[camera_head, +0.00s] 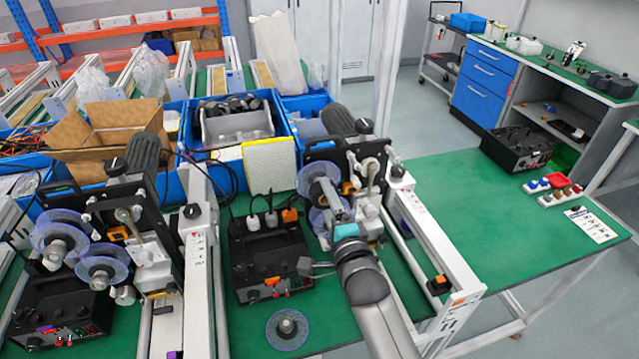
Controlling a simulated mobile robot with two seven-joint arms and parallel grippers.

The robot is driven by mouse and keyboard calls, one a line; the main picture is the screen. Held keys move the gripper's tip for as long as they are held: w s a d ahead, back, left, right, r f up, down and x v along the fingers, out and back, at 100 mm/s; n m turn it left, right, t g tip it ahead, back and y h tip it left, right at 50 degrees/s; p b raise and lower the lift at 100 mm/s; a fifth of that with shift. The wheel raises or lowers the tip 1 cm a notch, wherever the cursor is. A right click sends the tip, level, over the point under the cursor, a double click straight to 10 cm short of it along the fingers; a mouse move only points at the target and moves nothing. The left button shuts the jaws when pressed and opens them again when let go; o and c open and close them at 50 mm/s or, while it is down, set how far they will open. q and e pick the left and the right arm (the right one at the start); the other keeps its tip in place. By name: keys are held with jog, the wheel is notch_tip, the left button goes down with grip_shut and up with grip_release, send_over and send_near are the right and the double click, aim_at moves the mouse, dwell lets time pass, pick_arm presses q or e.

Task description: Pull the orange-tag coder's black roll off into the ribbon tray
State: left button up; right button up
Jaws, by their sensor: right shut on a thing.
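The orange-tag coder (372,172) stands right of centre, with an orange tag (457,302) at its rail's near end. Clear bluish reel discs, an upper (318,172) and a lower (318,220), show at its left side. My right gripper (331,200) reaches up from the bottom and is shut at these reels. The black roll is mostly hidden behind the jaws; I cannot see how much of it is on the spindle. A grey tray (237,139) with dark rolls sits in a blue bin behind; I cannot tell whether it is the ribbon tray. My left gripper is not in view.
A black control box (268,258) and a loose clear disc (287,329) lie left of my right arm. Another coder (135,215) with reels stands at the left. A cardboard box (110,125) is behind it.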

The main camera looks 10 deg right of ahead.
jog(key=shift+s+p, duration=0.65)
jog(key=shift+s, duration=0.6)
jog(key=shift+s, duration=0.15)
